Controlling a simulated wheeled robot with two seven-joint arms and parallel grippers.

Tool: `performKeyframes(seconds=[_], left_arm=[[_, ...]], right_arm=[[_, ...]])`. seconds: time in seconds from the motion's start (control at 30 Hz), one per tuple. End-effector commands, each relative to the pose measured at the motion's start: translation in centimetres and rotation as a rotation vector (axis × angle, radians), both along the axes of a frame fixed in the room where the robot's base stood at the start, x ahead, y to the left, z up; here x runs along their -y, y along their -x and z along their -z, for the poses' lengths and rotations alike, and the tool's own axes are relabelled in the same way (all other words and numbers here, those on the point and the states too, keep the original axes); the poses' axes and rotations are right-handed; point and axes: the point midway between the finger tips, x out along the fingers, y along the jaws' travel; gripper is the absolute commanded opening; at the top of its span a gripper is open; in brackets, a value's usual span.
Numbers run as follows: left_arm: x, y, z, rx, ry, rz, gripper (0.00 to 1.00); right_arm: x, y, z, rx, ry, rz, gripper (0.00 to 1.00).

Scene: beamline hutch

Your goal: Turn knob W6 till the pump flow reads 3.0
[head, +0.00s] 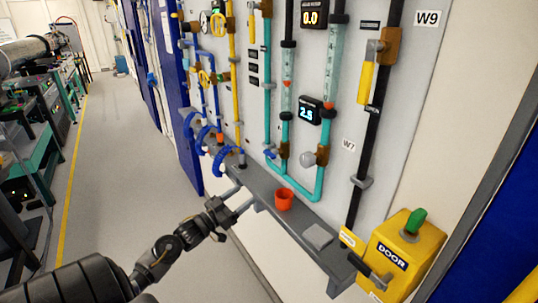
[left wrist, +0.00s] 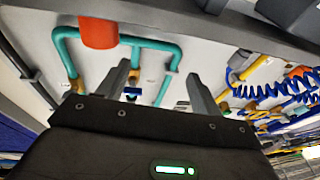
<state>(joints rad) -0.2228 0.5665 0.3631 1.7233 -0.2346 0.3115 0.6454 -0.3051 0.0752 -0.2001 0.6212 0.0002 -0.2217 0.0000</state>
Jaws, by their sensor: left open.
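The flow display (head: 310,111) on the wall panel reads about 2.5; its last digit is hard to read. Another display (head: 313,14) higher up reads 0.0. I cannot read a W6 label, so I cannot tell which knob is W6. My left gripper (head: 245,195) is open and empty, low in front of the grey ledge and apart from the knobs. Its spread fingers also show in the left wrist view (left wrist: 160,84). My right gripper is not in view.
An orange-red cup (head: 284,199) stands on the grey ledge (head: 262,183), with a grey block (head: 317,236) nearer. Blue coiled hoses (head: 222,160) hang left of the cup. A yellow DOOR box (head: 408,250) is at lower right. The floor (head: 120,165) on the left is clear.

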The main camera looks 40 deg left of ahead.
Motion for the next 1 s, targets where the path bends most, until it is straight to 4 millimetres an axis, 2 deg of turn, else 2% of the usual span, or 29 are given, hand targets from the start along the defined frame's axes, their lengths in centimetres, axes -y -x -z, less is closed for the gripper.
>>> performKeyframes(seconds=[0.03, 0.1, 0.2, 0.37, 0.53, 1.0], left_arm=[[0.5, 0.2, -3.4, 0.057, -0.013, 0.038, 0.65], [1.2, 0.5, -6.7, 0.116, -0.023, 0.081, 0.65], [1.9, 1.0, -9.5, 0.166, -0.033, 0.122, 0.65], [2.3, 1.2, -10.6, 0.186, -0.036, 0.141, 0.65], [2.5, 0.3, -11.1, 0.185, -0.036, 0.139, 0.65], [4.9, -6.8, -14.2, 0.185, -0.035, 0.138, 0.65]], right_arm=[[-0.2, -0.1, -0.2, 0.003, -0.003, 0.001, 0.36], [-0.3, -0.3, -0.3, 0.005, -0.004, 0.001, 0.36], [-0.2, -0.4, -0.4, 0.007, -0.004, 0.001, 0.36], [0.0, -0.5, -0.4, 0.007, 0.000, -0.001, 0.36], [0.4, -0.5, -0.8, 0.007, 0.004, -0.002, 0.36], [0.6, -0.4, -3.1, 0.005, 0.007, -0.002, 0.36]])
